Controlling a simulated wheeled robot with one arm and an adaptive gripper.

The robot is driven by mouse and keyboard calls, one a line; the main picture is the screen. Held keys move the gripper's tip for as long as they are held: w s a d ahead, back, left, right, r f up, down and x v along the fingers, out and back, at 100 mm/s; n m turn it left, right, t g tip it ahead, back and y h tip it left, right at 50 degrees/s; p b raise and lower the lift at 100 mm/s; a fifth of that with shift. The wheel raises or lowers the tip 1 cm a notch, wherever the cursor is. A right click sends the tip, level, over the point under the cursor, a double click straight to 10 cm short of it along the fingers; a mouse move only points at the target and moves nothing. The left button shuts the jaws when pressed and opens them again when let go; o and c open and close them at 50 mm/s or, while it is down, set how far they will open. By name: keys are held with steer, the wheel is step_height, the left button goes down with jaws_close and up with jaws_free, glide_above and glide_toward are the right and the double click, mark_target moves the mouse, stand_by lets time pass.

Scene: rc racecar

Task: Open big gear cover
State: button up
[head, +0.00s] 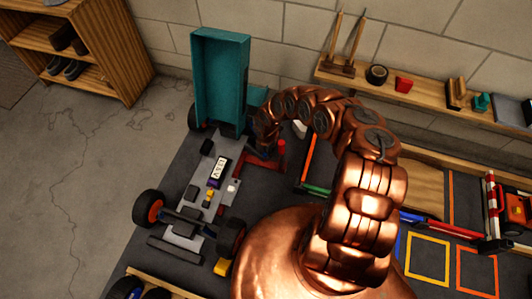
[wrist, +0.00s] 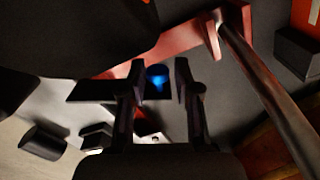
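The RC car chassis (head: 190,195) lies on a dark mat, with a tall teal box-like part (head: 220,80) standing upright at its far end. I cannot tell for sure which part is the big gear cover. In the head view my copper arm reaches to the far end of the chassis and its gripper is hard to make out. In the wrist view my gripper (wrist: 158,85) has its two dark fingers apart. A small blue knob (wrist: 157,76) shows between the fingertips; contact cannot be told. A red bracket (wrist: 125,62) lies behind it.
A red post (head: 281,151) stands right of the far end. A wooden wall shelf (head: 420,92) with tools is at the back right. Coloured square outlines (head: 428,258) mark the mat at right.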

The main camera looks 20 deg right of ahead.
steer(key=shift+o, duration=0.9)
steer(key=shift+w+r, duration=0.15)
steer(key=shift+r, duration=1.45)
step_height(320, 180, up, 9)
steer(key=shift+f, duration=0.1)
